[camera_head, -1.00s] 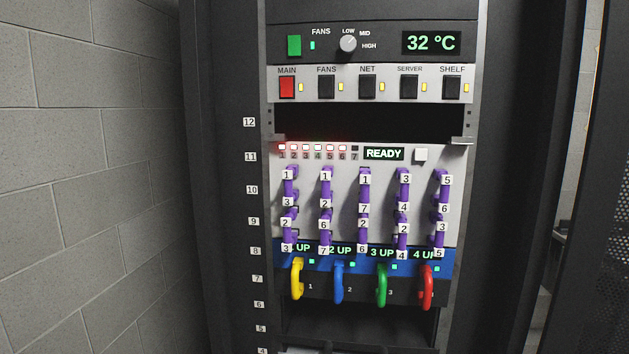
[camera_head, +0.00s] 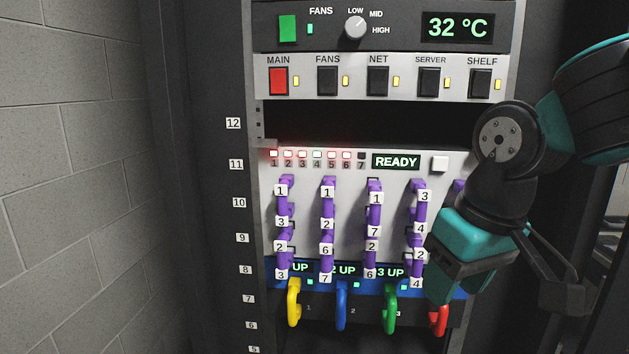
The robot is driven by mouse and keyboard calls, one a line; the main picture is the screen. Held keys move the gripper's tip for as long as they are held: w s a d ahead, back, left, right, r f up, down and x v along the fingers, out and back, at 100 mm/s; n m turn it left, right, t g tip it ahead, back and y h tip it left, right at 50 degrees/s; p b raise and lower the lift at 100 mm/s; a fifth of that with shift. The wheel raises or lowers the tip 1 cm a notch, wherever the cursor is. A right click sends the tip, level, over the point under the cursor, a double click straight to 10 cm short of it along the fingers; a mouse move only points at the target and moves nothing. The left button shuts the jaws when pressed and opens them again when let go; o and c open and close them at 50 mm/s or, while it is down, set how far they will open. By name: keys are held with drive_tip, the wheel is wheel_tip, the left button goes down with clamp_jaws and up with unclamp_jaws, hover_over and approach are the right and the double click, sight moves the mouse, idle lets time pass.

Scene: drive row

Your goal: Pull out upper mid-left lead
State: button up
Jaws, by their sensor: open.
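The upper mid-left lead (camera_head: 328,206) is a short purple lead in the second column of the grey patch panel (camera_head: 350,237). Its ends carry labels 1 and 2, and both look plugged in. Below it is another purple lead (camera_head: 326,264) labelled 6 and 7. To its left is the upper lead (camera_head: 285,207) labelled 1 and 3; to its right is one (camera_head: 374,213) labelled 1 and 7. My gripper (camera_head: 510,285) is at the right, in front of the panel's right side, well apart from the lead. It is open; my teal wrist hides part of it.
Coloured handles hang below: yellow (camera_head: 293,303), blue (camera_head: 341,307), green (camera_head: 389,310) and red (camera_head: 438,320). Above are a READY display (camera_head: 396,162), a dark empty slot (camera_head: 360,122) and a switch row (camera_head: 378,80). My arm covers the rightmost leads. A brick wall (camera_head: 70,180) stands left.

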drive_tip(key=w+a+r+m+h+p, duration=0.1)
drive_tip(key=w+a+r+p, duration=0.15)
drive_tip(key=w+r, duration=0.4)
wheel_tip(320, 180, up, 10)
drive_tip(key=m+t+h+p, duration=0.2)
drive_tip(key=m+p, duration=0.5)
drive_tip(key=p, duration=0.1)
hover_over(327, 193)
drive_tip(key=s+a, duration=0.2)
drive_tip(key=s, duration=0.4)
drive_tip(key=x, duration=1.1)
drive_tip(key=w+x, duration=0.1)
drive_tip(key=x, duration=0.5)
drive_tip(key=shift+d+r+b, duration=0.15)
drive_tip(key=shift+d+b, duration=0.05)
drive_tip(key=shift+b, duration=0.1)
drive_tip(key=shift+c, duration=0.4)
